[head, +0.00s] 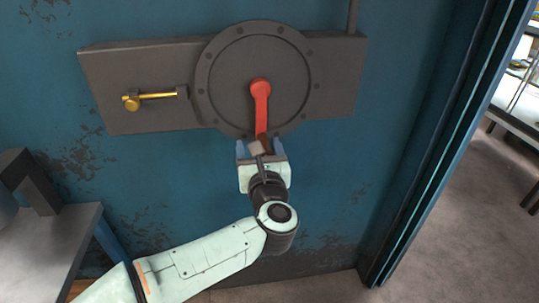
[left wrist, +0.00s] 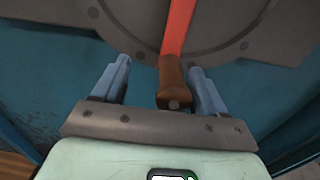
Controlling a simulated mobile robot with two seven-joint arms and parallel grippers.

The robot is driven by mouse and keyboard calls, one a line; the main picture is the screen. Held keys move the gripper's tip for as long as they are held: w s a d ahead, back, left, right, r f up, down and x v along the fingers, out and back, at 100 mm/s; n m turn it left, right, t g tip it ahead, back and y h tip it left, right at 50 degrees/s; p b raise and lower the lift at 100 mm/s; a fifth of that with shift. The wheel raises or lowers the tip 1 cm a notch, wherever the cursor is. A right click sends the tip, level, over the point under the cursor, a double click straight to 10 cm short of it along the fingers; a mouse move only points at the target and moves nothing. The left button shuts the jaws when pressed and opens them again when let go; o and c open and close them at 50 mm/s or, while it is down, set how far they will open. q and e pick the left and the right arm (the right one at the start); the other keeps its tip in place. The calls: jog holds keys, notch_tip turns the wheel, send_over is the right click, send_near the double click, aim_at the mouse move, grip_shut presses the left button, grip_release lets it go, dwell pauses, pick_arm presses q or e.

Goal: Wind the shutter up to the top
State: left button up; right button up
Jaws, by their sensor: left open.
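A red crank arm (head: 261,103) hangs straight down from the hub of a round dark grey plate (head: 285,70) on the blue wall. A brown handle sits at the crank's lower end, and it shows clearly in the left wrist view (left wrist: 172,82). My left gripper (head: 261,149) is open just below the plate. Its two blue fingers stand on either side of the brown handle, with the handle closer to the right finger in the left wrist view (left wrist: 160,85). The shutter itself cannot be made out. My right gripper is not in view.
A brass bolt (head: 150,96) sits on the grey housing (head: 110,70) left of the plate. A grey bench (head: 60,240) stands at lower left. A doorway edge (head: 420,160) is at right, with open floor (head: 470,220) beyond.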

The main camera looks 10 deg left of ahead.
pick_arm(q)
jog(key=v, duration=1.1)
jog(key=shift+s, duration=0.4)
jog(key=shift+d, duration=0.1)
